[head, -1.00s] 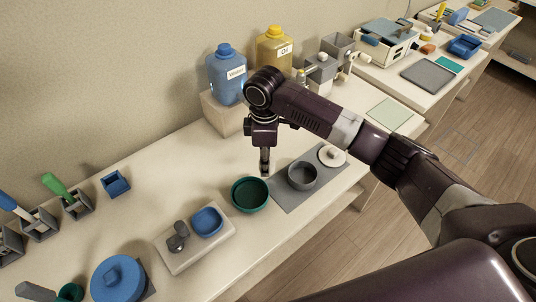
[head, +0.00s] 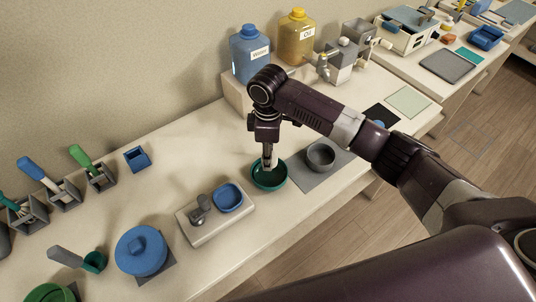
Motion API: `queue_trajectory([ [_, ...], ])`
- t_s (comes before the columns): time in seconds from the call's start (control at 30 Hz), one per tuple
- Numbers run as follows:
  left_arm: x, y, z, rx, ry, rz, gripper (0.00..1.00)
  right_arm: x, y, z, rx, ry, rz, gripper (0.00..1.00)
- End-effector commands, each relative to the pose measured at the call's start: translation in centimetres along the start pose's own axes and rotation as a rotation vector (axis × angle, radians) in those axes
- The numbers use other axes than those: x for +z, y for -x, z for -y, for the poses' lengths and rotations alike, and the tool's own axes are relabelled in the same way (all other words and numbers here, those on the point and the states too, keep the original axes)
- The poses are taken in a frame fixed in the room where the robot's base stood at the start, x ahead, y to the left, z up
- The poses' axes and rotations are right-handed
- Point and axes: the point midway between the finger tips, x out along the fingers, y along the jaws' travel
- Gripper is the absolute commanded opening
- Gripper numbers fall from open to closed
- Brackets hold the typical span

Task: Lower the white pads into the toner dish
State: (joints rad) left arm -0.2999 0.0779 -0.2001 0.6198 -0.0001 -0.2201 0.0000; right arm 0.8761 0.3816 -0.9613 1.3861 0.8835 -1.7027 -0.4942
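My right gripper (head: 269,165) points down at the dark green round dish (head: 268,186), its fingertips over the dish's far inside edge. Its fingers look close together, with a pale patch at the tips. I cannot tell whether that is the white pads or the fingers themselves. The dish's inside is dark, and no pads can be made out in it. A grey bowl (head: 320,157) stands just right of the green dish on a grey mat (head: 310,182). My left gripper is not in view.
A pale tray (head: 210,236) with a blue square dish (head: 228,197) lies left of the green dish. A blue lidded pot (head: 141,251) stands further left. Water (head: 250,57) and oil (head: 297,40) jugs stand at the back. The tabletop between the blue box (head: 137,159) and gripper is clear.

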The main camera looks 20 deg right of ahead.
Motion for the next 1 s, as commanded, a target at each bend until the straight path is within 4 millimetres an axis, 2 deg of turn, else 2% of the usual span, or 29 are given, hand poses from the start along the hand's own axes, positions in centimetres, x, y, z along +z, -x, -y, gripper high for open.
queue_trajectory([
  [0.37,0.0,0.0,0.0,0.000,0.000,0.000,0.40,0.0,-0.1,0.0,0.000,0.000,0.000,0.16],
  [1.0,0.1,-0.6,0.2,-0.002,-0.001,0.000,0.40,-0.1,-3.1,0.0,0.000,0.001,-0.001,0.16],
])
